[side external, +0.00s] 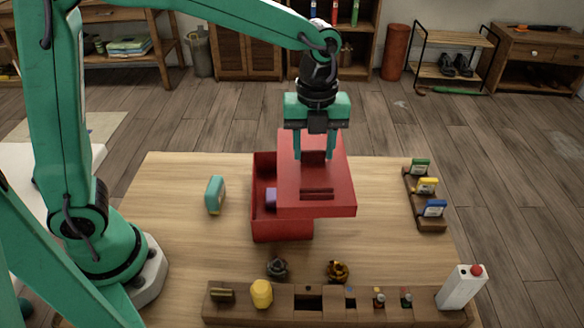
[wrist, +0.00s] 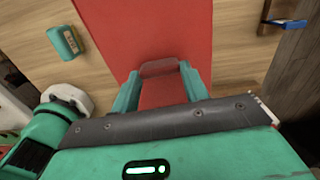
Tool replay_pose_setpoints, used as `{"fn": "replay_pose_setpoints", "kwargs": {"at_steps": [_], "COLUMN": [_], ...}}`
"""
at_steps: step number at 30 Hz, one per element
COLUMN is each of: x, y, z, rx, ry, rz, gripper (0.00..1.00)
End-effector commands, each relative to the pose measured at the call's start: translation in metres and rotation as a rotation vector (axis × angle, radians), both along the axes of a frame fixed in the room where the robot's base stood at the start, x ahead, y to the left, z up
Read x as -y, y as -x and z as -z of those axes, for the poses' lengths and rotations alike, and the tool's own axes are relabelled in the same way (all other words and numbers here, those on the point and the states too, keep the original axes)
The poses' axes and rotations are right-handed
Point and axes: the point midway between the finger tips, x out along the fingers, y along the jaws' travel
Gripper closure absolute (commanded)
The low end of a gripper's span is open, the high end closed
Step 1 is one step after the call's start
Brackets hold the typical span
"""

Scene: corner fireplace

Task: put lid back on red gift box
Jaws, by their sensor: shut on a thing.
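The red gift box (side external: 264,222) stands open on the wooden table, with a small purple thing (side external: 271,197) visible inside. The red lid (side external: 338,192) is above the box, shifted to the right, so the box's left part shows uncovered. The lid hangs out past the box's right side. My gripper (side external: 316,155) points down and is shut on the lid's raised handle. In the wrist view the fingers (wrist: 160,90) close on the handle, and the lid (wrist: 150,30) fills the upper middle. Whether the lid touches the box rim is hard to tell.
A teal item (side external: 214,194) stands left of the box. A wooden rack (side external: 425,205) with small colored items is at the right. A wooden tray (side external: 290,318), two gears (side external: 338,271) and a white block with a red button (side external: 461,288) lie along the front.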

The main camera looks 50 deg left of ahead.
Motion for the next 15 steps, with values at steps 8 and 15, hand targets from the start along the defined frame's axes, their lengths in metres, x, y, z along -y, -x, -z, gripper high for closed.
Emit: {"fn": "replay_pose_setpoints", "kwargs": {"at_steps": [8,15], "x": [-0.061,-0.076], "y": [0.015,0.021], "z": [-0.014,-0.016], "rx": [0.001,0.000], "ry": [0.000,0.000], "rz": [-0.030,-0.034], "gripper": [0.78,0.78]}}
